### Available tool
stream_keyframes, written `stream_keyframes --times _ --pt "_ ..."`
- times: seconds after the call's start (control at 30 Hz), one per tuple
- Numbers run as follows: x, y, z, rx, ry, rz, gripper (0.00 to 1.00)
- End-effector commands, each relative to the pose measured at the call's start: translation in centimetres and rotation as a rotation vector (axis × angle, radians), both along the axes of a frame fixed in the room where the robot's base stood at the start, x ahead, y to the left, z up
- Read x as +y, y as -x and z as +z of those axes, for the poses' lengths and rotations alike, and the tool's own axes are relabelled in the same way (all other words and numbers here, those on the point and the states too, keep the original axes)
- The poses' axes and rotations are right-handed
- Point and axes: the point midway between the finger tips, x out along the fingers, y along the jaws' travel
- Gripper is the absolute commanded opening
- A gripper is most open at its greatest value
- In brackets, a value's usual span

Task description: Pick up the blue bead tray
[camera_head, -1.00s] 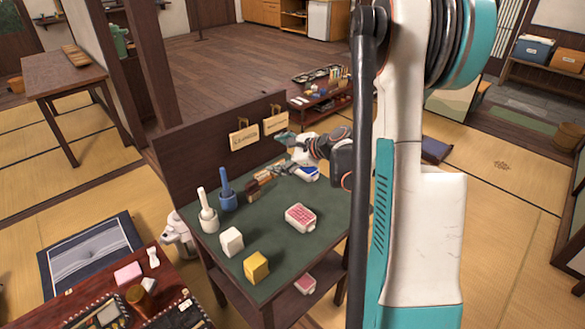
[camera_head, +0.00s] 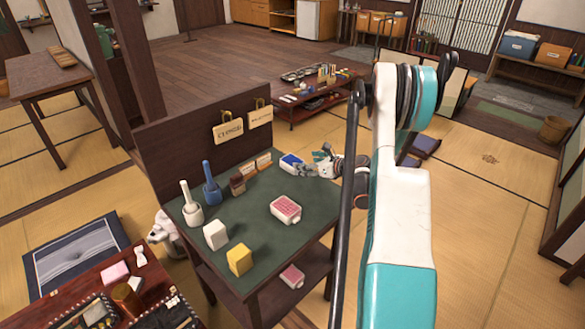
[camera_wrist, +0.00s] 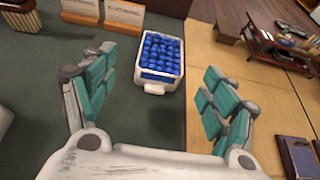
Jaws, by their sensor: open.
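The blue bead tray (camera_wrist: 160,58) is a small white tray full of blue beads, with a short white tab on its near side in the wrist view. It sits on the green table top (camera_wrist: 115,130) near the edge. In the head view the tray (camera_head: 291,163) is at the back right of the table, partly beside my gripper (camera_head: 318,166). My gripper (camera_wrist: 158,98) is open in the wrist view, its teal-padded fingers spread left and right. The tray lies ahead and between them, apart from both fingers.
A pink bead tray (camera_head: 285,210), a white block (camera_head: 216,235), a yellow block (camera_head: 240,260), and white (camera_head: 192,212) and blue (camera_head: 211,190) mortars with pestles stand on the table. Small cards (camera_wrist: 124,14) stand left of the tray. A low table (camera_head: 310,100) is beyond.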

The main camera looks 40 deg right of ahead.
Motion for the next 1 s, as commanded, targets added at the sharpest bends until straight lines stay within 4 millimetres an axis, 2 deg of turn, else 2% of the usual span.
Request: stream_keyframes --times 0.1,0.37,0.63,0.9,1.0 --pt "0.2 -1.2 -0.5 0.000 0.001 0.001 0.78" --pt "0.2 -2.5 -1.2 0.000 0.001 0.001 0.78" --pt "0.2 -5.9 -2.6 0.000 0.001 0.003 0.78" --pt "0.2 -6.3 -2.6 0.000 0.001 0.000 0.78" --pt "0.2 -6.3 -2.6 0.000 0.001 0.000 0.56"
